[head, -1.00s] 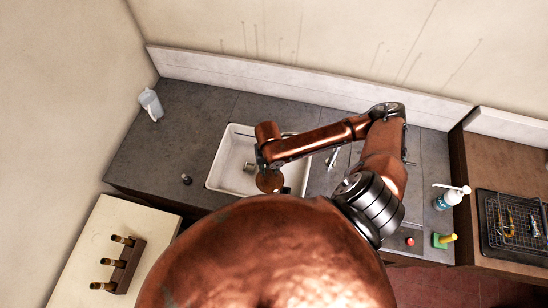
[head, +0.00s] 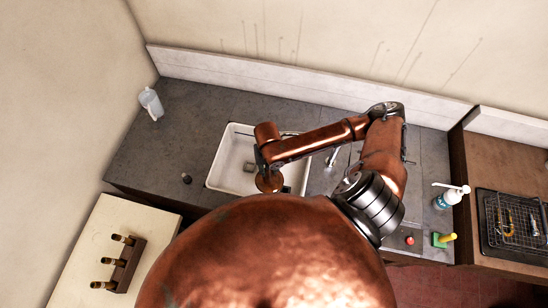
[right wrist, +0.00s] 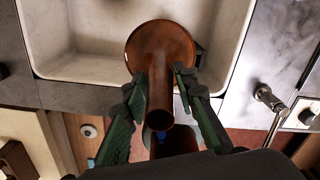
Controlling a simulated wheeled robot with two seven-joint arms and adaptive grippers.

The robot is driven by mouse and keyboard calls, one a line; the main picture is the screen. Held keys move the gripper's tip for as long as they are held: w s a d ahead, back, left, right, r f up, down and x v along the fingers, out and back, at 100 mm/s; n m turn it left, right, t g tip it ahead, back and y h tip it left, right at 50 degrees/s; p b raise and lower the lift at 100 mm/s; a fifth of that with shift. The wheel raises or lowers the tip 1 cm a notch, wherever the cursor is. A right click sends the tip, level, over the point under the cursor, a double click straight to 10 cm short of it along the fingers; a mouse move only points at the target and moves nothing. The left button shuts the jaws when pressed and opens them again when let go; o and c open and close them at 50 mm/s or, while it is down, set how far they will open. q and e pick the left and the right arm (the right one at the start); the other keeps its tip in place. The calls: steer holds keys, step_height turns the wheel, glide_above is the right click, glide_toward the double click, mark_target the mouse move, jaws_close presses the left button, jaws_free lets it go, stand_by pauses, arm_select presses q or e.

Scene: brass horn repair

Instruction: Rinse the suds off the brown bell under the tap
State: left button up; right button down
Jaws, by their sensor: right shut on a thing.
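The brown bell (right wrist: 162,50) is a flared cone with a narrow tube; its wide end is over the white sink basin (right wrist: 82,62) and its tube overlaps the front rim in the right wrist view. My right gripper (right wrist: 160,88) is shut on the bell, with green fingers on both sides of the tube. The bell also shows in the head view (head: 270,183) at the sink's front right, below my right wrist. I cannot make out clear suds on it. The tap (head: 333,157) stands right of the basin; no water stream is visible. My left gripper is not in view.
A dark stopper-like piece (head: 186,178) and a pale jug (head: 151,104) stand left of the sink. A pump bottle (head: 450,197), a green sponge-like block (head: 441,240) and a wire rack (head: 515,222) are at the right. A peg holder (head: 127,263) is at lower left.

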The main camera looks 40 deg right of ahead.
steer(key=shift+r, duration=0.1)
stand_by(0.3)
steer(key=shift+s+a+r+p, duration=0.15)
steer(key=shift+a+r+p, duration=0.1)
steer(key=shift+p, duration=0.2)
steer(key=shift+s+a+r+p, duration=0.5)
steer(key=shift+a+r+p, duration=0.25)
steer(key=shift+a+p, duration=0.1)
steer(key=shift+s+a+r, duration=0.35)
steer(key=shift+a+r, duration=0.1)
steer(key=shift+a, duration=0.1)
steer(key=shift+s+a+r, duration=0.3)
steer(key=shift+a+r, duration=0.15)
steer(key=shift+a, duration=0.05)
